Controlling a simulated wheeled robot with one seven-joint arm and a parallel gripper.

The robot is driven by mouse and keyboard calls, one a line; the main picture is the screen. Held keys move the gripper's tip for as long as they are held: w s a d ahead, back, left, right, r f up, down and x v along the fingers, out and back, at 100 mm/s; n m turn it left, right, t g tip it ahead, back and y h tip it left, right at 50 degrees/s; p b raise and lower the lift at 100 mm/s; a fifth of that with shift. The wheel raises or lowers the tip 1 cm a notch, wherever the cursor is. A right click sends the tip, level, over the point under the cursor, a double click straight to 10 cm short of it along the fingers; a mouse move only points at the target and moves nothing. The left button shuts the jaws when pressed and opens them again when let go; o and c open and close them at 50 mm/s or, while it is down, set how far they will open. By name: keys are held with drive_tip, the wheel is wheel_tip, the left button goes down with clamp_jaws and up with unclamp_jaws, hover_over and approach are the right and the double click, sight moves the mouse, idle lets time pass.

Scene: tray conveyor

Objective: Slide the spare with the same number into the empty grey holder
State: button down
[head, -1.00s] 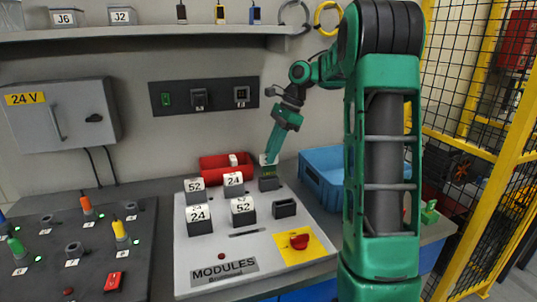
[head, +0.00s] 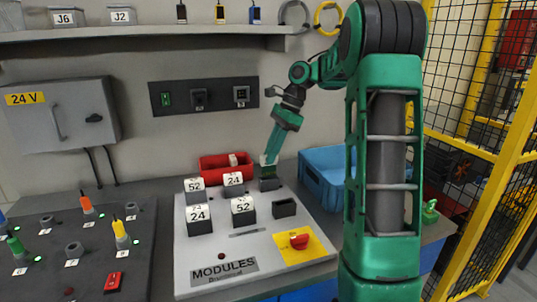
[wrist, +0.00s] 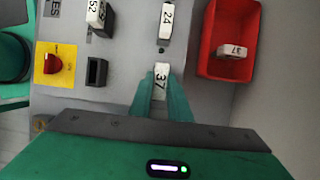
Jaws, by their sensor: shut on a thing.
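My gripper (head: 268,160) is shut on a white-topped module labelled 37 (wrist: 161,80), which shows between the fingers in the wrist view. It is at the back right position of the sloped grey panel (head: 215,255), over a dark grey holder (head: 269,184). I cannot tell how far the module sits in that holder. An empty grey holder (head: 285,208) is at the front right of the panel; its open slot shows in the wrist view (wrist: 97,71). Another module labelled 37 (wrist: 232,51) lies in the red bin (head: 210,176).
Modules marked 52 (head: 194,184) and 24 (head: 233,179) stand in the back row; 24 (head: 198,215) and 52 (head: 242,205) in front. A red knob (head: 299,241) is at front right. A blue crate (head: 320,188) stands right of the panel.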

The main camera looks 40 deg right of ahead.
drive_tip(key=shift+f, duration=2.45)
drive_tip(key=c, duration=1.6)
unclamp_jaws()
drive_tip(key=shift+r, duration=0.1)
drive_tip(key=shift+v, duration=5.2)
drive_tip(key=shift+d, duration=0.1)
